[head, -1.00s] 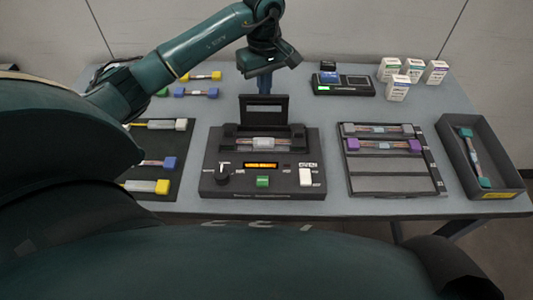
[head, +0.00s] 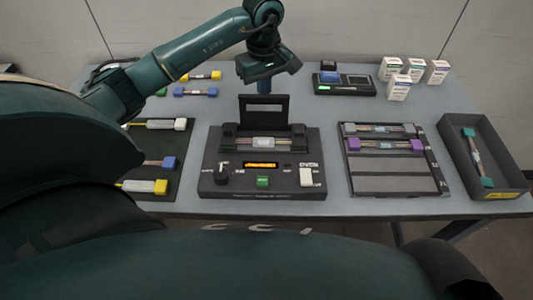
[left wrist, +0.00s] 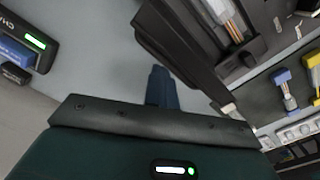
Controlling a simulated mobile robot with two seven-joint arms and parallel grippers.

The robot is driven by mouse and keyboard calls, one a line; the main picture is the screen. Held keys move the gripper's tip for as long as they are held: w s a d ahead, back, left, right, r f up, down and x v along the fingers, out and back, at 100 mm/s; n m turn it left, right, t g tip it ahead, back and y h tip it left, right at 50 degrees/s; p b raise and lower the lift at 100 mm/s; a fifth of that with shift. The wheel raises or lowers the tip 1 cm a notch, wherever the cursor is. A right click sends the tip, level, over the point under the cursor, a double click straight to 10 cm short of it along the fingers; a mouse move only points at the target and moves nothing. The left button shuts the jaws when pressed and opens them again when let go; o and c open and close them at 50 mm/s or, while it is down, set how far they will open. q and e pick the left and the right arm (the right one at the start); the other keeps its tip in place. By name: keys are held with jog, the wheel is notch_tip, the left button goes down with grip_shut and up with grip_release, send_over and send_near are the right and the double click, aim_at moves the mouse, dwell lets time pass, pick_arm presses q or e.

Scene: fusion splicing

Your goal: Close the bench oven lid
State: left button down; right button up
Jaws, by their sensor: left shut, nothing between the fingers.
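The bench oven (head: 262,178) sits at the middle of the table in the head view. Its dark lid (head: 264,112) stands raised at the back edge. A clear piece with grey ends (head: 268,143) lies in the slot in front of the lid. My left gripper (head: 264,86) points down just behind the raised lid, its fingers together and empty. In the left wrist view the blue-grey fingers (left wrist: 160,86) show beside the back of the lid (left wrist: 183,50); I cannot tell whether they touch. My right gripper is not in view.
A mat with fibre pieces (head: 160,172) lies left of the oven, and a slotted tray (head: 395,181) lies right. A grey bin (head: 510,185) stands at far right. A small black device (head: 343,85) and white boxes (head: 398,88) stand at the back right.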

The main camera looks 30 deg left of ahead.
aim_at(264, 96)
pick_arm(q)
jog(key=shift+s+d+f, duration=0.4)
jog(key=shift+s+d, duration=0.15)
jog(key=shift+s, duration=0.25)
jog(key=shift+s+d+r+p, duration=0.15)
jog(key=shift+s+d, duration=0.15)
jog(key=shift+s, duration=0.2)
jog(key=shift+s+d+r+p, duration=0.15)
jog(key=shift+s+d, duration=0.15)
jog(key=shift+s, duration=0.2)
jog(key=shift+s+d+f, duration=0.1)
jog(key=shift+s+d, duration=0.25)
jog(key=shift+s, duration=0.25)
jog(key=shift+s+d, duration=0.35)
jog(key=shift+s, duration=0.2)
notch_tip(264, 96, up, 7)
jog(key=w+p, duration=0.1)
jog(key=p, duration=0.3)
jog(key=shift+a, duration=0.3)
